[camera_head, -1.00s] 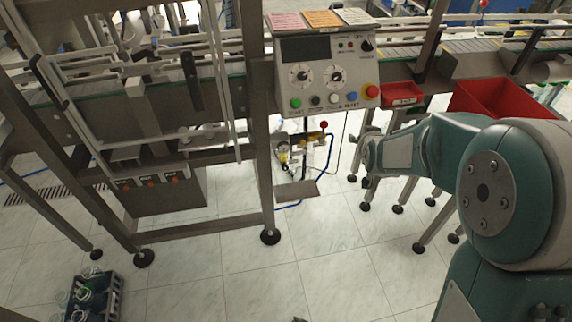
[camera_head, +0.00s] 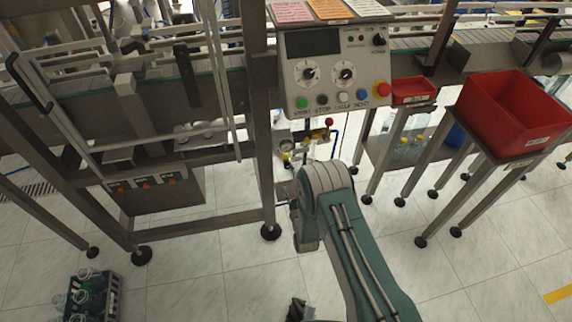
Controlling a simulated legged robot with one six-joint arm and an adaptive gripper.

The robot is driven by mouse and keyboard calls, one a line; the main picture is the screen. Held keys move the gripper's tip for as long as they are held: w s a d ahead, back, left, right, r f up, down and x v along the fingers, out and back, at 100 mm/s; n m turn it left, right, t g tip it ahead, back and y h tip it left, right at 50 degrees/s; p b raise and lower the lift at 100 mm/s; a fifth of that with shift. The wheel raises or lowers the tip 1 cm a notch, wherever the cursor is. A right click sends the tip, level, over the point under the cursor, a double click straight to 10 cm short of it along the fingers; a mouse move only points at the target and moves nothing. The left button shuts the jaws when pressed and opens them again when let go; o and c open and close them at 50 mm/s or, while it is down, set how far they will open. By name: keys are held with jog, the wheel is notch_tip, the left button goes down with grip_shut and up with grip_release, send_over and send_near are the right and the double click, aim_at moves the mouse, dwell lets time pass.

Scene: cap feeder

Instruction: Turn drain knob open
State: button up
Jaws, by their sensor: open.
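No knob is legibly marked as the drain. A pipe and valve assembly (camera_head: 307,146) stands behind and below the control panel, with a gauge, a red knob (camera_head: 329,122) and a yellow knob (camera_head: 286,157). My arm (camera_head: 342,225) reaches up from the bottom right and bends just below and in front of this assembly, covering its lower part. My gripper cannot be made out and seems hidden by the arm. The control panel (camera_head: 318,46) above has two round dials, coloured buttons and a red stop button (camera_head: 382,89).
A metal frame post (camera_head: 260,130) stands left of the valves. A grey box (camera_head: 160,203) with small orange-red parts hangs further left. A red bin (camera_head: 515,125) and a small red tray (camera_head: 413,91) are at right. A dark crate (camera_head: 104,300) with bottles lies on the floor.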

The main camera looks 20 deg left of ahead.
aim_at(288, 168)
jog(key=x, duration=0.9)
jog(key=shift+w+a+f, duration=0.1)
jog(key=shift+a+f, duration=0.25)
jog(key=shift+f, duration=0.1)
jog(key=shift+w, duration=0.35)
grip_shut()
